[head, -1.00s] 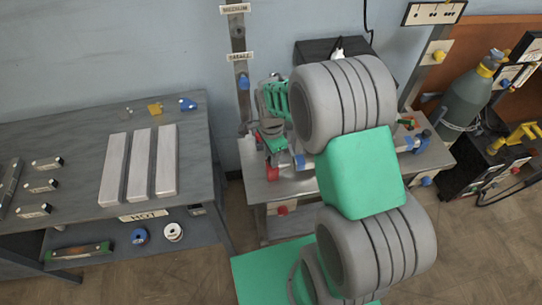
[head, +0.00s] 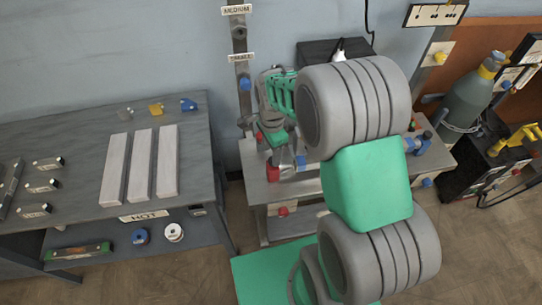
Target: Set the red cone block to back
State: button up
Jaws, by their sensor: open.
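A small red block (head: 272,173), likely the red cone block, sits on the grey workbench (head: 310,187) near its left end. Its shape is too small to make out fully. My gripper (head: 284,156) hangs over the left part of this bench, just above and beside the red block. It is open, and the fingers are small and partly hidden by my own arm. I cannot tell whether a finger touches the block.
A blue piece (head: 300,162) stands right of the red block, and another red piece (head: 259,136) is behind. Blue parts (head: 418,145) are at the bench's right end. The left table (head: 70,150) holds three pale bars (head: 140,165) and small pieces.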

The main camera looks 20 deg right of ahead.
notch_tip(320, 180, up, 5)
jog(key=shift+f, duration=0.1)
dwell(0.3)
jog(key=n, duration=0.5)
jog(key=s+n+g, duration=0.1)
jog(key=s+n, duration=1)
jog(key=s, duration=0.1)
notch_tip(320, 180, up, 14)
jog(key=s+t+p, duration=0.1)
jog(key=t+p, duration=0.1)
jog(key=t, duration=0.2)
jog(key=shift+a, duration=0.15)
